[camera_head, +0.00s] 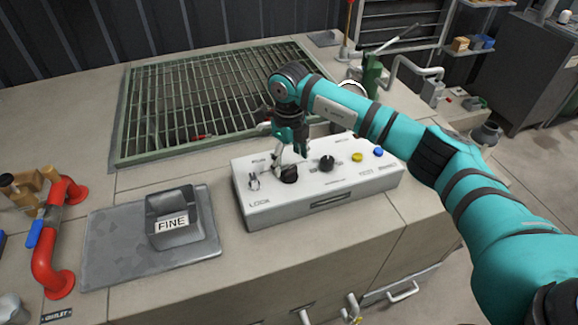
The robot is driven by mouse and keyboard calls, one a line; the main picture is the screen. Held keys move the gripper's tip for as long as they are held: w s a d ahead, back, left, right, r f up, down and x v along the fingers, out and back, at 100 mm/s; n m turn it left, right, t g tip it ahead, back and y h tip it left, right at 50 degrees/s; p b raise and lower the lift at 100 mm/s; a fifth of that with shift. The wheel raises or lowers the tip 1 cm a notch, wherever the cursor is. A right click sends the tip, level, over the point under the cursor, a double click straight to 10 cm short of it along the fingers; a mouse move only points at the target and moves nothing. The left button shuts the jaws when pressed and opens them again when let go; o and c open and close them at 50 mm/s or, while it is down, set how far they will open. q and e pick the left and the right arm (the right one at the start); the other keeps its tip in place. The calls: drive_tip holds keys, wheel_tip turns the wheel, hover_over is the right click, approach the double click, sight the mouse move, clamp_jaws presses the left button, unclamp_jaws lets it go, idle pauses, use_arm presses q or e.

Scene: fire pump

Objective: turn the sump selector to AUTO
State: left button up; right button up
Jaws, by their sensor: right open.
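The white control box (315,187) sits on the counter, with two black selector knobs on its top face. The left knob (289,174) is directly below my right gripper (288,164). The other knob (327,163) stands to its right and is clear. The labels by the knobs are too small to read, so I cannot tell which is the sump selector or where it points. My right gripper is open, pointing down, with its fingers close to the left knob; I cannot tell whether they touch it. My left gripper is not in view.
A key switch (254,182) is left of the knobs; yellow (357,157) and blue (379,152) buttons are to the right.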

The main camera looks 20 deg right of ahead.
sight(288, 170)
wheel_tip(288, 170, up, 8)
drive_tip(key=shift+r, duration=0.2)
drive_tip(key=shift+a, duration=0.1)
idle(0.3)
